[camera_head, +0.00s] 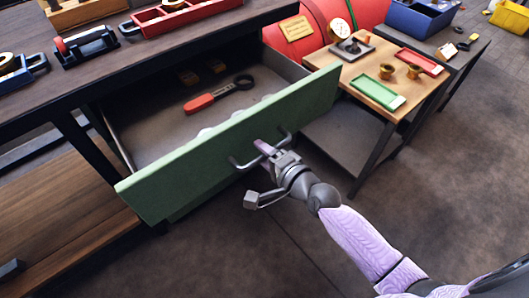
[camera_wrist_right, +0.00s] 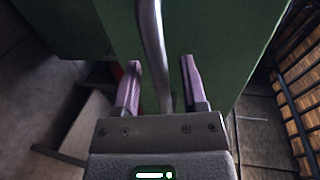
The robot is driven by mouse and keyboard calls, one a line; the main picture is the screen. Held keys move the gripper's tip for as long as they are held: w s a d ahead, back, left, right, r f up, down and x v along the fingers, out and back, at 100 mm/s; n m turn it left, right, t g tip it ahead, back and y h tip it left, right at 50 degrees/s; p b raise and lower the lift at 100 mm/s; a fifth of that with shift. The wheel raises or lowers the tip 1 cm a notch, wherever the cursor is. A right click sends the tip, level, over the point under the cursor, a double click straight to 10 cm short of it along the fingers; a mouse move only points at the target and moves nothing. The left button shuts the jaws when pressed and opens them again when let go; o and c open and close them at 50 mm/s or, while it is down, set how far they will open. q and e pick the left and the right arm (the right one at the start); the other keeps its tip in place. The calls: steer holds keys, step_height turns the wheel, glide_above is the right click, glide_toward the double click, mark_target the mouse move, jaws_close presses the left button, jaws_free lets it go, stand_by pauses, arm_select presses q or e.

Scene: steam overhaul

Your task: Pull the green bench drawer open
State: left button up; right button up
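The green bench drawer (camera_head: 240,130) stands pulled well out from under the dark bench in the head view, its grey inside showing. Its front also fills much of the right wrist view (camera_wrist_right: 225,40). A grey bar handle (camera_head: 245,164) is on the front. My right gripper (camera_head: 272,152) is at this handle. In the wrist view its two purple fingers (camera_wrist_right: 160,75) stand apart, with the handle bar (camera_wrist_right: 152,35) between them and gaps showing on both sides. My left gripper is not in view.
A red-and-black tool (camera_head: 215,95) and small blocks lie in the drawer. The dark bench top (camera_head: 150,65) carries a red tray (camera_head: 180,16). A small wooden table (camera_head: 350,75) with green and red trays stands at right. Floor in front of the drawer is clear.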

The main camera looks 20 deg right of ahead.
arm_select(q)
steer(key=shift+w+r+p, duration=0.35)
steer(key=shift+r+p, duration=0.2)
steer(key=shift+p, duration=0.05)
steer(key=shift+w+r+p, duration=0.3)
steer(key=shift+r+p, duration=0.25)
steer(key=shift+p, duration=0.05)
arm_select(e)
steer(key=v, duration=1)
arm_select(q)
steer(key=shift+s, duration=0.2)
